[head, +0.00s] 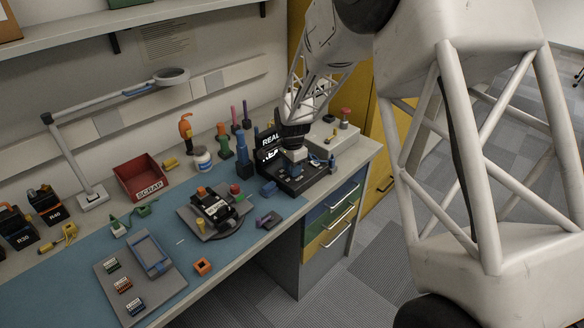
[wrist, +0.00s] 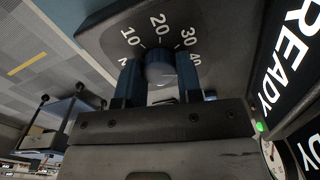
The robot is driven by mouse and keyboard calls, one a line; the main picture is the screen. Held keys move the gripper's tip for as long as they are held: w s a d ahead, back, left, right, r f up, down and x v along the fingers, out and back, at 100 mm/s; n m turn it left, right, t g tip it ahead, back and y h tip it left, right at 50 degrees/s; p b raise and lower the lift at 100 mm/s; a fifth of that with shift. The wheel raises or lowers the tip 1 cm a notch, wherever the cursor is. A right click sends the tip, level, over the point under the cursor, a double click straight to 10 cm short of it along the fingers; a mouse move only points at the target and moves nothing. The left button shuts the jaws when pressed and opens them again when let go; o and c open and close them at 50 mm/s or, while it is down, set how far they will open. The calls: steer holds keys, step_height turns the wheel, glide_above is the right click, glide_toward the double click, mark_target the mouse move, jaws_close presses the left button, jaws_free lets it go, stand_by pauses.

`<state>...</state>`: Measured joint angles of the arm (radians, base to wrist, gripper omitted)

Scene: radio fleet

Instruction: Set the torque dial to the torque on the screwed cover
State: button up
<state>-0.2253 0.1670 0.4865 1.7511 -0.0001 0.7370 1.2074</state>
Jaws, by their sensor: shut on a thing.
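The torque dial is a round dark blue-grey knob (wrist: 160,67) on a dark panel with white numbers 10, 20, 30 and 40 around it. My gripper (wrist: 158,82) is shut on the knob, one blue finger on each side; it also shows at the bench's right end in the head view (head: 296,160). No pointer mark on the knob can be made out. The knob's unit is a black box (head: 305,183) with a lit screen (head: 269,150), reading READY in the wrist view. A black device (head: 213,207), possibly the screwed cover, sits on a grey plate; no torque figure on it is legible.
A red SCRAP bin (head: 141,178), a lamp (head: 95,195) and several upright coloured tools stand along the back. A grey tray (head: 140,275) with small parts lies front left. An orange square part (head: 203,266) lies near the front edge. A light box (head: 330,138) stands behind my gripper.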

steer(key=o, duration=0.9)
steer(key=shift+r, duration=0.15)
steer(key=shift+r, duration=3.75)
steer(key=shift+r, duration=0.1)
